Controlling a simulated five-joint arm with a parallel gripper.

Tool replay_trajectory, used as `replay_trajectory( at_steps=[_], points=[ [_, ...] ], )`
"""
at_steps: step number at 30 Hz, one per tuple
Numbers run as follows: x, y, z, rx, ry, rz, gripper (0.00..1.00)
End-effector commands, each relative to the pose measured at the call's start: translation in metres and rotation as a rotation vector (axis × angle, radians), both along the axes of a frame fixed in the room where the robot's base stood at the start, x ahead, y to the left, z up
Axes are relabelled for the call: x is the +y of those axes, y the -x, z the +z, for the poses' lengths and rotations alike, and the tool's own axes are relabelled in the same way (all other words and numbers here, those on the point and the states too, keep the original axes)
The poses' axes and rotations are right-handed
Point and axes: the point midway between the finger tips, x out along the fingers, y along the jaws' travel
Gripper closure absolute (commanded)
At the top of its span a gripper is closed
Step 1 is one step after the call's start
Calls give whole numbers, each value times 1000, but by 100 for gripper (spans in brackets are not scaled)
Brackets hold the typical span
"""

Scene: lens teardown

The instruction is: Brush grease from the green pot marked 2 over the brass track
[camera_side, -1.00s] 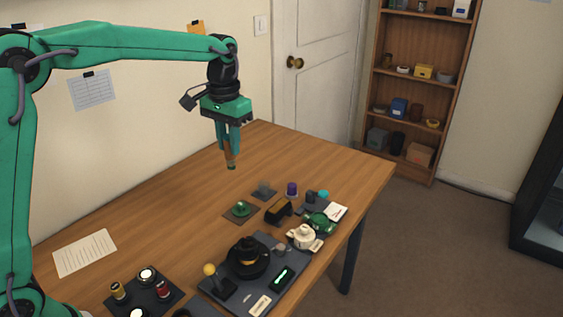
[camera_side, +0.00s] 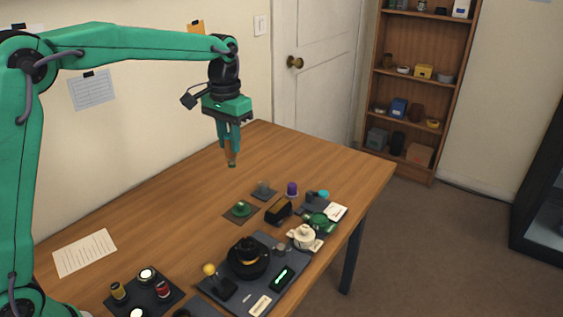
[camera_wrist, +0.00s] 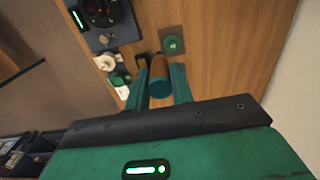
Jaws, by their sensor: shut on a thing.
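My gripper (camera_side: 231,150) is shut on a brown piece with a green end (camera_side: 232,161), which looks like the brush. It hangs upright, high above the table. The wrist view shows this brush (camera_wrist: 160,84) between the fingers. A green pot (camera_side: 240,208) sits on a small square mat, below the gripper; it also shows in the wrist view (camera_wrist: 173,43). Another green item (camera_side: 318,222) lies farther right. No number is readable on either. A black round lens body (camera_side: 247,262) stands on a dark board, with a brass-coloured part (camera_side: 249,259) inside that looks like the track.
A white part (camera_side: 304,237), a black block (camera_side: 278,211) and a purple-capped jar (camera_side: 292,189) stand on the right. A yellow-knobbed lever (camera_side: 210,270) rises beside the lens body. Small jars stand on a tray (camera_side: 139,303) at front left.

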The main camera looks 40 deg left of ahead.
Motion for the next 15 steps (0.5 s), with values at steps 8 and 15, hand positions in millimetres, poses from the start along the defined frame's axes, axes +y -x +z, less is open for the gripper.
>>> replay_trajectory(
  at_steps=[8, 15],
  points=[
    [-22, -48, -17, 2, 0, -2, 100],
    [-43, -85, -36, 2, 0, -3, 100]
  ],
)
